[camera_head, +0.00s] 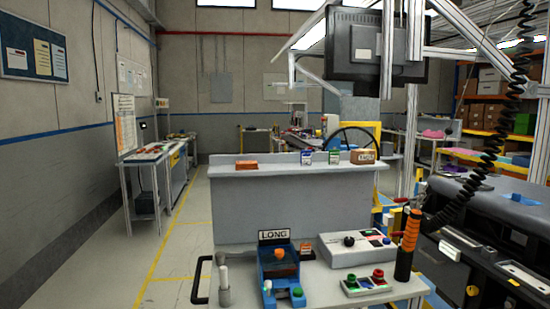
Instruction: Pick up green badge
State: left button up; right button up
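A small green and white card (334,157), which looks like the green badge, stands upright on the top ledge of the grey workstation (290,205). A similar blue and white card (306,158) stands just to its left, apart from it. A brown box (362,157) with a label is to its right. Neither of my grippers shows in the head view.
An orange item (246,165) lies on the ledge's left. The lower bench holds a blue fixture (281,272) under a "LONG" sign, a grey control box (356,247), a button box (366,284) and an orange-handled tool (408,243). A monitor (375,50) hangs above.

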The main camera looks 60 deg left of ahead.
aim_at(335, 154)
jog(key=u, duration=1.65)
jog(key=i+j+u, duration=0.5)
jog(key=j, duration=0.25)
jog(key=i+j+u, duration=0.45)
jog(key=i, duration=0.25)
jog(key=i+j+u, duration=0.5)
jog(key=i, duration=0.2)
jog(key=i+z, duration=0.2)
jog(key=i, duration=0.55)
jog(key=i+z, duration=0.15)
jog(key=i, duration=0.6)
jog(key=i+j+z, duration=0.2)
jog(key=i, duration=0.5)
jog(key=i+l+z, duration=0.15)
jog(key=i+z, duration=0.15)
jog(key=z, duration=0.15)
jog(key=i+z, duration=0.65)
jog(key=z, duration=0.25)
jog(key=i+j+z, duration=0.2)
jog(key=i+z, duration=0.25)
jog(key=i+j+z, duration=0.15)
jog(key=z, duration=0.3)
jog(key=j, duration=0.1)
